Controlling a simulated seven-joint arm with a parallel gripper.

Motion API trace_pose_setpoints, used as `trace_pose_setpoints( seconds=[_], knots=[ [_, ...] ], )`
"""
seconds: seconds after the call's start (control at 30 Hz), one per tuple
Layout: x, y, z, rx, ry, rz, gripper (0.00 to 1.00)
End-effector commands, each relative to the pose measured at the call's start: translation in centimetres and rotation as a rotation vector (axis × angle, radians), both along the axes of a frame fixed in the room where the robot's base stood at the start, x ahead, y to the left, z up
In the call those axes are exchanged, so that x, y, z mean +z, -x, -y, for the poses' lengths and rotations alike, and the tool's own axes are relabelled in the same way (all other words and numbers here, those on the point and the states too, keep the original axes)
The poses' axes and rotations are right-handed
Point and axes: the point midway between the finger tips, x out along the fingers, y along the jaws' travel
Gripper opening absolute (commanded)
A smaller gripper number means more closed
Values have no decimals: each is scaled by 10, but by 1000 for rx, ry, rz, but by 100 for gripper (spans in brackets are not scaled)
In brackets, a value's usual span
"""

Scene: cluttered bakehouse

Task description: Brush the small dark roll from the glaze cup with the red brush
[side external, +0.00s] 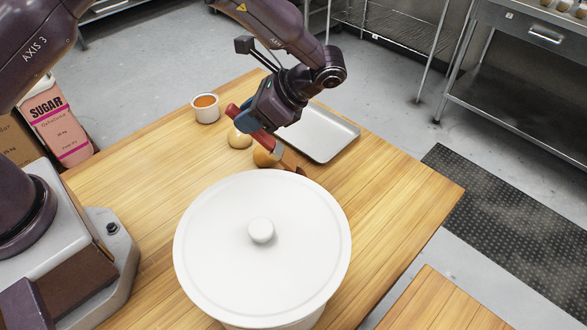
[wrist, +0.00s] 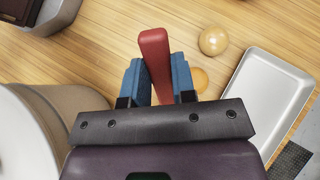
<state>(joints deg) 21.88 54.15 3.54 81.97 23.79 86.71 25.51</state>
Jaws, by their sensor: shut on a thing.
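My gripper (side external: 258,133) is shut on the red handle of the brush (side external: 239,113). The red handle also shows between the blue fingers in the wrist view (wrist: 155,62). The brush is tilted, its brown bristle end low on the right, close to the small dark roll (side external: 263,158). I cannot tell whether they touch. The dark roll is partly hidden by the brush, and in the wrist view (wrist: 200,80) by a finger and my gripper's body. The glaze cup (side external: 200,113), white with orange glaze inside, stands upright behind and left of my gripper. It does not show in the wrist view.
A paler roll (side external: 239,140) sits beside the dark one, also in the wrist view (wrist: 213,40). A metal tray (side external: 325,137) lies empty on the right. A large white lidded pot (side external: 215,215) fills the front, close to the rolls. Wood is clear left of the cup.

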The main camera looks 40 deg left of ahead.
Motion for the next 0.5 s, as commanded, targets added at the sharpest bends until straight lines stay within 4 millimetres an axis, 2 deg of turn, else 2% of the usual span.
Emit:
trace_pose_setpoints(
  seconds=[0.5],
  knots=[
    [-1,15,11,0,1,1,8]
  ],
)
